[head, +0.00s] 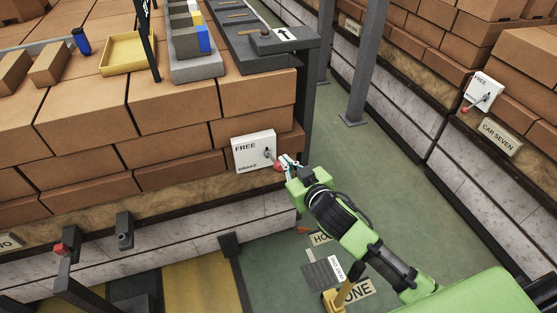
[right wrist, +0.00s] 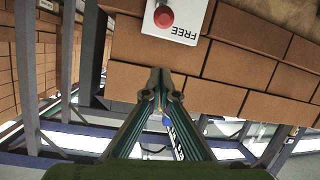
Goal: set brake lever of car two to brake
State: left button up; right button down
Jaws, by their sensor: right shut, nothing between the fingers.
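A white brake panel (head: 254,150) marked FREE at the top and BRAKE at the bottom is on the side of the near brick stack. Its lever ends in a red knob (head: 280,167), which sticks out toward the panel's lower right; I cannot tell its exact setting. My right gripper (head: 287,162) is shut and empty, right at the knob in the head view. In the right wrist view the shut fingertips (right wrist: 161,75) point toward the bricks, with the panel (right wrist: 187,28) upside down above them and the knob (right wrist: 163,16) apart from the tips. My left gripper is out of view.
A second panel (head: 483,92) hangs over a CAR SEVEN sign (head: 497,136) at the right. A cut-off sign (head: 9,242) is at the left edge. A grey post (head: 366,60) stands in the green aisle. A yellow tray (head: 127,53) lies on the bricks.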

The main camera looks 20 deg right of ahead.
send_over(278, 164)
jog(key=w, duration=0.2)
notch_tip(278, 164, down, 3)
jog(key=shift+s+a+f+p, duration=0.1)
jog(key=shift+s+f+p, duration=0.25)
jog(key=shift+f, duration=0.15)
jog(key=shift+s+a+f+p, duration=0.1)
jog(key=shift+s+f+p, duration=0.2)
jog(key=shift+f, duration=0.2)
jog(key=shift+s+d+f, duration=0.25)
jog(key=shift+s+f, duration=0.2)
jog(key=shift+f, duration=0.1)
jog(key=shift+f, duration=0.1)
